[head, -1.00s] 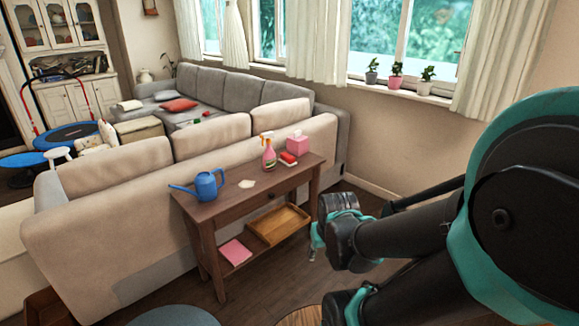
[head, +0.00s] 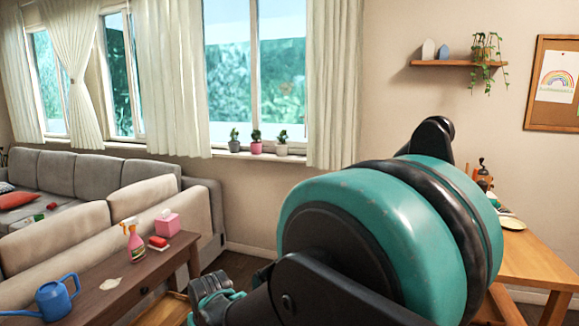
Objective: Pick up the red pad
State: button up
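The red pad (head: 158,243) lies on top of the brown console table (head: 107,297) behind the sofa. It sits near the table's far end, between a pink spray bottle (head: 133,241) and a pink tissue box (head: 167,223). My gripper (head: 211,298) shows only in part at the lower middle of the head view, to the right of the table. It appears apart from the red pad. My large arm joint and the frame's bottom edge hide much around it, and its fingers cannot be made out clearly.
A blue watering can (head: 57,299) stands on the table's near end, with a pale flat patch (head: 109,284) beside it. The beige sofa (head: 75,238) borders the table's left side. A wooden desk (head: 541,258) stands at the right.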

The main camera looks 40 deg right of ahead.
aim_at(159, 244)
jog(key=i+l, duration=0.1)
jog(key=i, duration=0.95)
jog(key=i+l, duration=0.15)
jog(key=i, duration=0.9)
jog(key=l+z, duration=0.05)
